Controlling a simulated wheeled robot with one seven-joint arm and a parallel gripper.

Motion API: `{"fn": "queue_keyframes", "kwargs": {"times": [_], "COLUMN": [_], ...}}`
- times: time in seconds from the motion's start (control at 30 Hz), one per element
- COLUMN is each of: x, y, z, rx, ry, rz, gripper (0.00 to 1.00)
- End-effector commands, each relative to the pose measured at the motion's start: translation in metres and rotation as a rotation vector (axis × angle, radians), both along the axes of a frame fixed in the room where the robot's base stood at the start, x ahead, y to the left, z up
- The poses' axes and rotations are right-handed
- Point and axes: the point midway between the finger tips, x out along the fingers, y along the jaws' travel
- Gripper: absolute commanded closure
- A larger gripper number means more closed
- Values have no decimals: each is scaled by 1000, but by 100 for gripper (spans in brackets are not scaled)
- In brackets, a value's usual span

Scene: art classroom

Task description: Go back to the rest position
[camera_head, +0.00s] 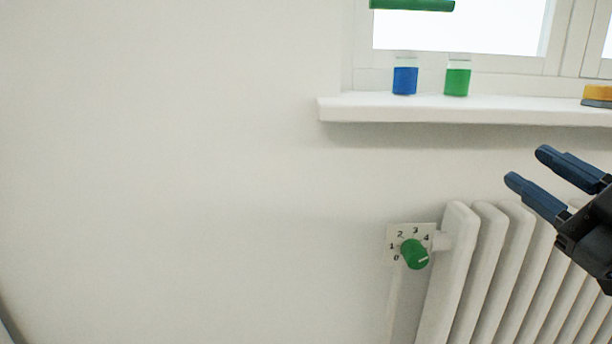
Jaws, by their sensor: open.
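My gripper (525,165) reaches in from the right edge of the head view. Its two blue fingers are apart, with nothing between them, and point up and to the left. It shows in front of the radiator, below the window sill, and touches nothing that I can see. A green radiator knob (413,254) on a white plate with numbers 0 to 4 is to its lower left, apart from it. The knob's white mark points to the right, below the 4.
A white radiator (458,265) fills the lower right. A white window sill (420,110) above bears a jar of blue paint (405,81), a jar of green paint (457,82) and a yellow sponge-like block (598,92). A green bar (412,5) shows at the top. The left wall is bare.

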Motion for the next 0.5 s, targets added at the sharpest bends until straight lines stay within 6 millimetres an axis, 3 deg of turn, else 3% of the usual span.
{"fn": "queue_keyframes", "kwargs": {"times": [0.03,0.27,0.5], "x": [-4,-33,-89], "y": [4,13,26], "z": [-24,-113,-194], "rx": [64,309,488], "ry": [45,203,341], "rz": [-18,-124,-235], "gripper": [59,59,59]}}
